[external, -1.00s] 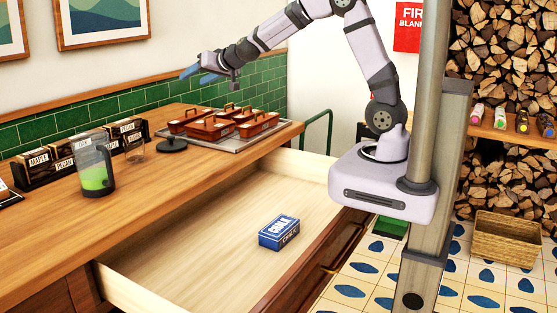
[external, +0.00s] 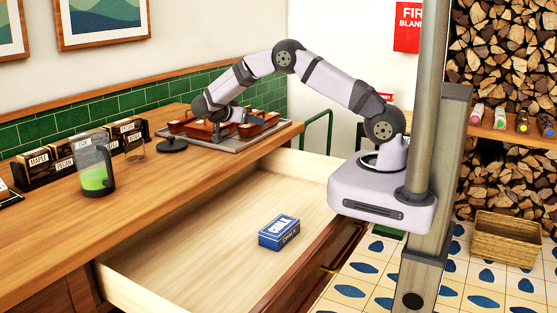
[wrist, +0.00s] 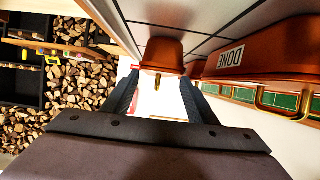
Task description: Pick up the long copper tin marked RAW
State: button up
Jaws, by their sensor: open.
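Several copper tins with handles, one of them a tin at the tray's front (external: 250,130), sit on a grey tray. In the wrist view, my gripper (wrist: 160,92) is open. A copper tin (wrist: 163,54) shows end-on between and beyond the fingers, with a brass handle; its marking is not visible. A copper tin marked DONE (wrist: 262,52) lies to the right, outside the fingers. No RAW mark is readable in any view.
The tray (external: 287,130) rests at the counter's far end. A dark round stand (external: 173,145) is just left of it. A green-filled jug (external: 95,175) and labelled boxes (external: 52,165) stand further left. An open drawer holds a blue chalk box (external: 279,232).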

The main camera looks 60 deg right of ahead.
jog(key=shift+p+x, duration=1.25)
jog(key=shift+x, duration=2.45)
jog(key=shift+s+r, duration=0.1)
jog(key=shift+s, duration=0.05)
jog(key=c, duration=1.1)
